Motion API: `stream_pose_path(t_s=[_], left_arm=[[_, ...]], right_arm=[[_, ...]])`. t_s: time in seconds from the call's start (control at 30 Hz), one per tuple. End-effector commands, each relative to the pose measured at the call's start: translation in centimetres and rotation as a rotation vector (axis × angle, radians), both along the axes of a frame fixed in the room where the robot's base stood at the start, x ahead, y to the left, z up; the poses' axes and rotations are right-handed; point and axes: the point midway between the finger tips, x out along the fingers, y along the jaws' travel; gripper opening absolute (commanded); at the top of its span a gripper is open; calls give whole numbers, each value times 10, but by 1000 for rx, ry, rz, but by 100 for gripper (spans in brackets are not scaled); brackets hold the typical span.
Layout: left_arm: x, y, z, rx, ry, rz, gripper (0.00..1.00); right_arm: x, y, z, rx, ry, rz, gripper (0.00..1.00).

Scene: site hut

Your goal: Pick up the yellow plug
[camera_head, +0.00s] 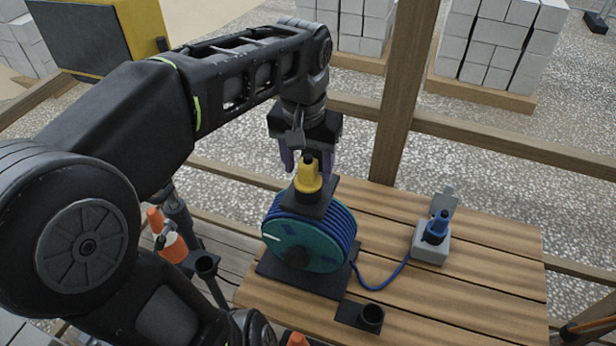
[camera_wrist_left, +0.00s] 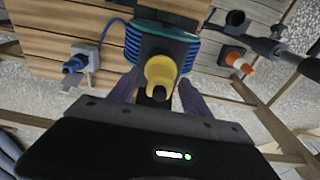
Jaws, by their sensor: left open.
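The yellow plug (camera_head: 308,176) stands upright on a dark holder on top of the blue cable reel (camera_head: 310,232). In the left wrist view the yellow plug (camera_wrist_left: 160,74) sits between the finger tips, its black end toward the camera. My left gripper (camera_head: 308,160) is open, pointing down from above, with its purple-grey fingers behind and on either side of the plug. The fingers also show in the left wrist view (camera_wrist_left: 158,92). I cannot tell whether they touch the plug. My right gripper is not in view.
A blue plug (camera_head: 438,226) sits in a grey socket box (camera_head: 430,248) on the wooden table (camera_head: 480,290), joined to the reel by a blue cable. An empty black cup holder (camera_head: 370,317) stands in front. A wooden post (camera_head: 404,90) rises behind.

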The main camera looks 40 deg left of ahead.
Motion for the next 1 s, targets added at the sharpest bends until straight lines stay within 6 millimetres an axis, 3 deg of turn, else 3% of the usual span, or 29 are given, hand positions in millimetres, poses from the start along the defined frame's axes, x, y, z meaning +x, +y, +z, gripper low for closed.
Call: stream_pose_path(t_s=[0.57,1.0], left_arm=[[0,0,0,0,-1,0,56],[0,0,0,0,0,0,20]], right_arm=[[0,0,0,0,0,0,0],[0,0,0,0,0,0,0]])
